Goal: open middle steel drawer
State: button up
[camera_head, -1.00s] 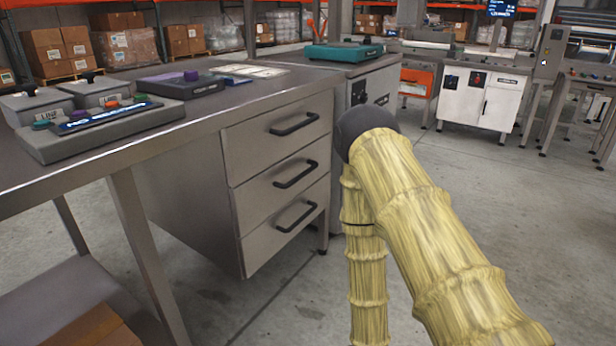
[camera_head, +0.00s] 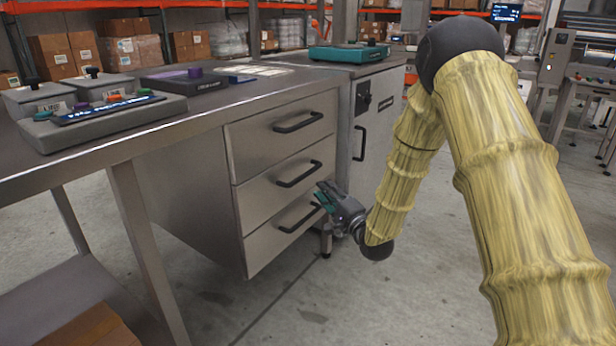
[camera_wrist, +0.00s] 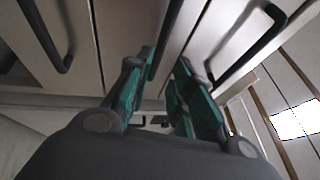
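The grey steel drawer unit under the bench has three stacked drawers, all closed. The middle drawer (camera_head: 262,198) has a black bar handle (camera_head: 298,175). My gripper (camera_head: 324,196) is in front of the drawers, just right of and slightly below that handle's right end. In the wrist view its two teal-padded fingers (camera_wrist: 160,92) are spread apart with nothing held. A dark bar, apparently the middle handle (camera_wrist: 168,38), lies ahead between the fingertips; I cannot tell whether they touch it. The other handles show at the left (camera_wrist: 45,38) and right (camera_wrist: 250,45).
The top drawer handle (camera_head: 298,122) and bottom drawer handle (camera_head: 299,218) sit close above and below. A grey cabinet (camera_head: 372,115) stands right of the drawers. The bench top (camera_head: 225,100) carries weighing devices. The floor in front is clear.

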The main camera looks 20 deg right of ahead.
aim_at(308, 172)
jog(key=shift+b+x, duration=1.95)
jog(key=shift+x, duration=3.1)
jog(key=shift+f, duration=0.15)
grip_shut()
